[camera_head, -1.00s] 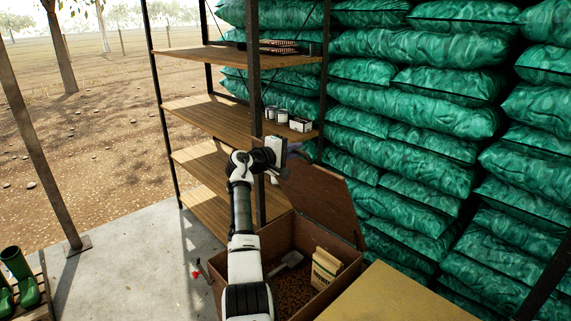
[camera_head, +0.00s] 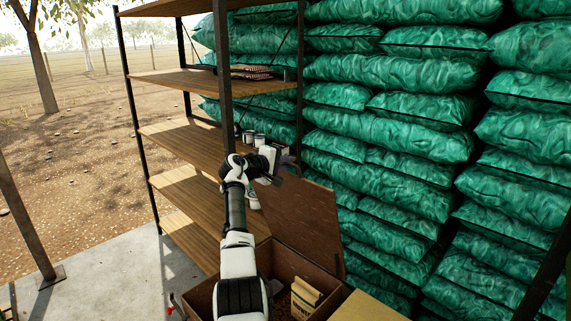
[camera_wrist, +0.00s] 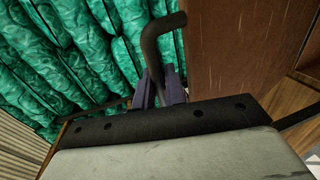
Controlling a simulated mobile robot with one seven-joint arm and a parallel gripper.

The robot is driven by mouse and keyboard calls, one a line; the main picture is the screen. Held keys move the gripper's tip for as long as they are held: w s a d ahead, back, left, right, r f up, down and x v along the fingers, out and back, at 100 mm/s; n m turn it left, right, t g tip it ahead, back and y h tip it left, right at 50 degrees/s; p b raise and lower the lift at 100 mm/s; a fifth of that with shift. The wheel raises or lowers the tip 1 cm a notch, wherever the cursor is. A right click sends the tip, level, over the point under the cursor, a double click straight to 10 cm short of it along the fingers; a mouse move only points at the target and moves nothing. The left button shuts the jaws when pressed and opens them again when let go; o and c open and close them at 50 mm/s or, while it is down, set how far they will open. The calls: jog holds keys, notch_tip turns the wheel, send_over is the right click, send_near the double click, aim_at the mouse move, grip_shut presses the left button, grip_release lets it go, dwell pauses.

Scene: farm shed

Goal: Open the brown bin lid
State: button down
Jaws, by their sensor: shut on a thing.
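The brown bin (camera_head: 322,272) stands low at the bottom middle of the head view, and its top is uncovered. Its brown lid (camera_head: 308,218) is raised steeply at the back of the bin; it fills the upper right of the wrist view (camera_wrist: 228,45). My gripper (camera_head: 284,167) is at the lid's upper left edge. In the wrist view its purple fingers (camera_wrist: 160,93) are closed around a dark bent rod-like handle (camera_wrist: 151,45) beside the lid. The handle's join to the lid is not clear. My arm hides part of the bin.
A tan packet (camera_head: 304,296) is inside the bin. A wooden shelf unit (camera_head: 190,140) with several small cans stands left and behind my arm. Green sacks (camera_head: 390,130) are stacked behind the lid. A yellowish flat surface (camera_head: 368,306) is close on the right.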

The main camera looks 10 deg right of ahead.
jog(key=shift+f, duration=0.1)
jog(key=c, duration=1.5)
grip_release()
jog(key=shift+a, duration=0.15)
jog(key=b+v, duration=0.5)
jog(key=v, duration=0.8)
jog(key=shift+s+a, duration=0.25)
